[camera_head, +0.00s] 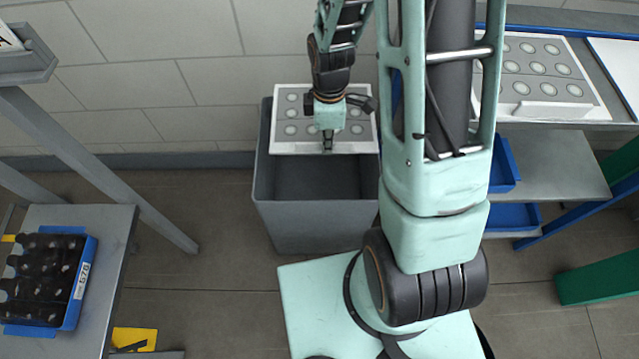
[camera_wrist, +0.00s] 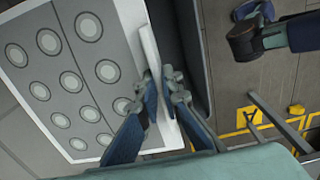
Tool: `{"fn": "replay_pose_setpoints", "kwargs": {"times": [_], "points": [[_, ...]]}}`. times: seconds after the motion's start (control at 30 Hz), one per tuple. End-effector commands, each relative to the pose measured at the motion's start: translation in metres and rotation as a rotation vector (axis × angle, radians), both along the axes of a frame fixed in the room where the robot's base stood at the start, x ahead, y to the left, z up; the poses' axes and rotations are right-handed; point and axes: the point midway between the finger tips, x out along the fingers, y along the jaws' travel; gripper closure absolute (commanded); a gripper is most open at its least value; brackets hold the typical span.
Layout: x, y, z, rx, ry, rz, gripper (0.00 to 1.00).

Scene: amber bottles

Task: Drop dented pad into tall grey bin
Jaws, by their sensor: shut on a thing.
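The pad (camera_head: 283,125) is a white-edged board with grey panels and rows of pale discs. It hangs above the back part of the tall grey bin (camera_head: 315,220), whose dark inside shows in front of it. My gripper (camera_head: 327,142) is at the pad's near edge. In the wrist view my gripper (camera_wrist: 160,82) is shut on the white raised strip along one edge of the pad (camera_wrist: 70,60). The bin's dark wall (camera_wrist: 195,50) runs beside the strip. I cannot make out a dent.
A similar white disc board (camera_head: 540,105) lies on the bench at the right. Blue bins (camera_head: 503,165) sit below it. At the left, a blue crate of dark bottles (camera_head: 80,285) stands on a grey table (camera_head: 115,225). The floor between table and bin is clear.

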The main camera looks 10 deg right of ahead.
Motion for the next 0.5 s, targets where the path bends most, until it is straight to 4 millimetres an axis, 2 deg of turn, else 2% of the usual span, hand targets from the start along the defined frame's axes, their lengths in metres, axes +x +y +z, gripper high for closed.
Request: {"fn": "replay_pose_setpoints", "kwargs": {"times": [0.4,0.5], "points": [[0.0,0.0,-0.048,0.0,-0.001,-0.001,1.0],[0.0,0.0,-0.055,0.0,-0.001,0.0,1.0]]}}
